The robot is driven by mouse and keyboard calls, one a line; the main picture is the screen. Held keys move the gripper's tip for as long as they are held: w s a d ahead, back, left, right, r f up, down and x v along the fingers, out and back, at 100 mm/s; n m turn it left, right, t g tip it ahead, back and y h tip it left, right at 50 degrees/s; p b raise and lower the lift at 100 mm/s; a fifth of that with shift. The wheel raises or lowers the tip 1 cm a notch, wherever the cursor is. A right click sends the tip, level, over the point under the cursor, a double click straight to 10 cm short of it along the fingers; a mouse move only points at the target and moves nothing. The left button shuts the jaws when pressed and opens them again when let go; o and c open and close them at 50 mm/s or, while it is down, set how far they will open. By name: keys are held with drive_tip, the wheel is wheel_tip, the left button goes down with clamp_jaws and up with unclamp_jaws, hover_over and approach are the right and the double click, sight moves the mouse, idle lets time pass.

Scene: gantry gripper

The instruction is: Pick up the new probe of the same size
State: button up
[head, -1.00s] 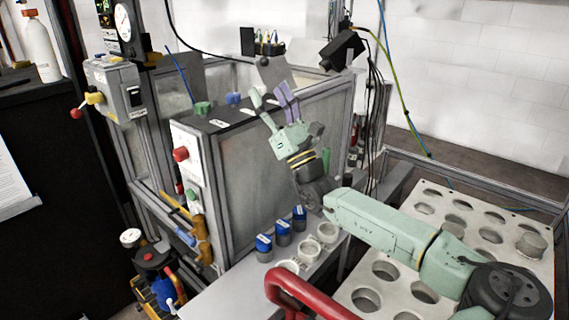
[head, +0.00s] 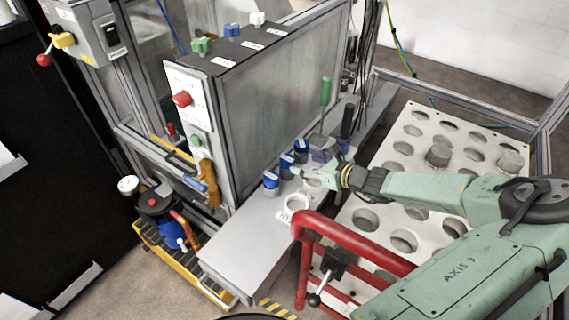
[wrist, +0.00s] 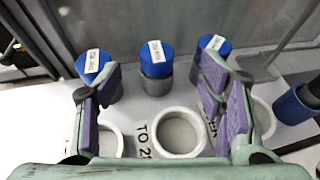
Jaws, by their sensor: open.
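Three blue-capped grey probes stand in a row at the back of the white shelf: left (wrist: 95,68), middle (wrist: 156,62) and right (wrist: 208,55) in the wrist view. In the head view they show as blue caps (head: 271,180), (head: 286,162) and (head: 300,147). White ring cups stand in front of them, the middle one (wrist: 180,132) empty. My gripper (wrist: 160,75) is open and empty. Its purple-padded fingers straddle the middle probe's line of sight; contact is not visible. In the head view my gripper (head: 318,170) is low beside the row, hiding some cups.
Another blue cylinder (wrist: 297,103) leans at the wrist view's right edge. A red rail (head: 345,237) stands in front of the shelf (head: 240,250). A grey cabinet (head: 265,100) rises behind the probes. A plate with round holes (head: 385,185) lies to the right.

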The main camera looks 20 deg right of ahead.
sight(292, 162)
drive_tip(key=shift+w+a+f, duration=0.2)
drive_tip(key=shift+w, duration=0.2)
drive_tip(key=b+x, duration=0.2)
drive_tip(key=x, duration=0.1)
drive_tip(key=f+b+x, duration=0.1)
drive_tip(key=b+x, duration=0.1)
drive_tip(key=shift+s+a, duration=0.1)
drive_tip(key=shift+s, duration=0.2)
drive_tip(key=shift+w+a+r, duration=0.1)
drive_tip(key=shift+w+a, duration=0.05)
drive_tip(key=shift+w, duration=0.2)
drive_tip(key=shift+c, duration=0.4)
drive_tip(key=c, duration=1.2)
